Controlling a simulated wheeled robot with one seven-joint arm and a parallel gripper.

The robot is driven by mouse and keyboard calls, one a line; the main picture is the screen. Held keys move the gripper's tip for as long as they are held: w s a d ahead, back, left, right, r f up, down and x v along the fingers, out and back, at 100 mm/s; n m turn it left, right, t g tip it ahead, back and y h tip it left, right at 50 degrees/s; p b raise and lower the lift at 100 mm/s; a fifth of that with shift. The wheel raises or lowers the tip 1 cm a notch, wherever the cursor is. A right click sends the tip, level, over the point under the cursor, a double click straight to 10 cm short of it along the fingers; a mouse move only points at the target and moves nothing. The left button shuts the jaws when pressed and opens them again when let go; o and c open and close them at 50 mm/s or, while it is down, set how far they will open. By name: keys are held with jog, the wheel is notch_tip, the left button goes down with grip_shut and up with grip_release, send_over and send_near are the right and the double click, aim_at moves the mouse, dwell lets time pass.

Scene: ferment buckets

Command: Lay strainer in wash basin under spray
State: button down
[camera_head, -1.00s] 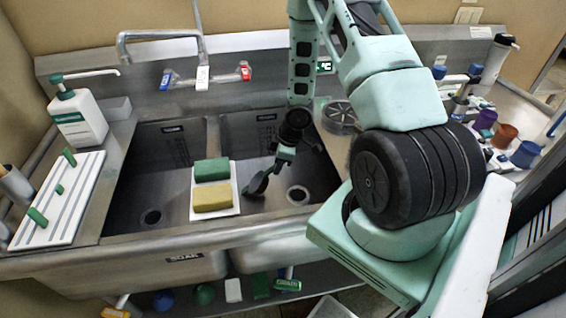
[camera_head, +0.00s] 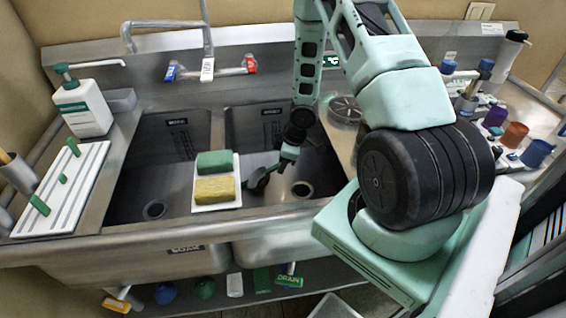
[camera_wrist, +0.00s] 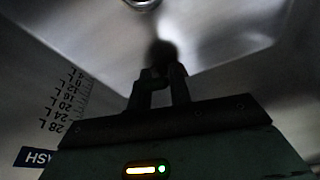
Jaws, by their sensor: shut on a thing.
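My gripper (camera_head: 270,173) reaches down into the right basin of the double sink, the wash basin (camera_head: 240,135). It is shut on a small dark rounded thing, probably the strainer (camera_head: 258,181), left of the drain hole (camera_head: 302,189). In the wrist view the fingers (camera_wrist: 159,88) are close together, with the blurred dark end of the strainer (camera_wrist: 163,50) beyond them. Its shape and any contact with the basin floor are unclear. The basin wall carries a WASH label (camera_wrist: 38,157) and a litre scale. The faucet (camera_head: 207,68) stands behind the divider; no water is visible.
A white tray (camera_head: 218,206) with green and yellow sponges spans the divider beside my gripper. A soap bottle (camera_head: 82,105) and ribbed white board (camera_head: 68,195) stand left. A round grate (camera_head: 345,110) and several bottles and cups stand right. The left basin (camera_head: 150,180) is clear.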

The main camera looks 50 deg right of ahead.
jog(key=shift+f, duration=0.4)
jog(key=shift+c, duration=1)
grip_release()
jog(key=shift+r, duration=0.15)
jog(key=p+v, duration=0.6)
jog(key=w+a+p+v, duration=0.1)
jog(key=p+v, duration=0.2)
jog(key=p, duration=0.1)
jog(key=shift+d+r, duration=0.15)
jog(key=shift+r, duration=0.4)
jog(key=shift+f, duration=0.1)
dwell(0.5)
